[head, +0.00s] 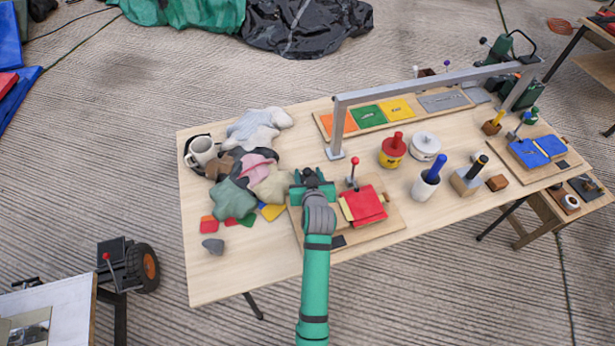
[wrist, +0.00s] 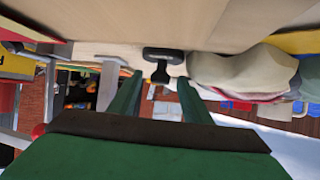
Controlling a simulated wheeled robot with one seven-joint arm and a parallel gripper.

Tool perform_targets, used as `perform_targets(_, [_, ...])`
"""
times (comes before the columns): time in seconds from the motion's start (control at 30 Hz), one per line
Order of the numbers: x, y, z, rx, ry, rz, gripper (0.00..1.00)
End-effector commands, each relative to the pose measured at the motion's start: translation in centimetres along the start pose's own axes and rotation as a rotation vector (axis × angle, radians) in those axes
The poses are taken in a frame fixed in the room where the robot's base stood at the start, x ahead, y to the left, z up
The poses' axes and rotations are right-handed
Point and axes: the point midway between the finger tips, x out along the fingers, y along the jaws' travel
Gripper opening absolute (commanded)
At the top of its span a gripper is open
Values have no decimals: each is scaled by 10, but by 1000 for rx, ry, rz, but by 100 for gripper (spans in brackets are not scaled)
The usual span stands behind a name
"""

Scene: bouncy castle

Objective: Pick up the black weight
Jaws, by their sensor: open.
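The black weight (wrist: 163,55) is in the wrist view, where the scene looks upside down. It has a wide dark end against the pale tabletop and a narrower neck. It lies ahead of the gap between the fingertips of my gripper (wrist: 160,82); I cannot tell whether it is partly between them. No finger is clearly touching it. In the head view my gripper (head: 310,177) is over the table's left half, open. The weight is hard to make out there, mostly hidden by or merged with the gripper.
On the wooden table (head: 225,270), a pile of cloths (head: 232,197) lies left of my gripper and a red hinged board (head: 365,205) is close on its right. A grey metal frame (head: 339,130) rises behind. The front left tabletop is mostly clear.

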Motion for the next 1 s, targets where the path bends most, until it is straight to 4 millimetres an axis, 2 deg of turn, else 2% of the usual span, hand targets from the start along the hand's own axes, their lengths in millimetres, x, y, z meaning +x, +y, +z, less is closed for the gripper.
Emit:
perform_targets(0.1, [16,0,0,0,0,0,44])
perform_targets(0.2, [22,0,0,0,-1,0,44])
perform_targets(0.47, [24,0,1,-1,0,0,44])
perform_targets(0.6, [24,0,1,-1,0,0,11])
perform_targets(0.67, [24,0,1,-1,0,0,0])
perform_targets(1.0, [22,0,-4,-1,3,0,0])
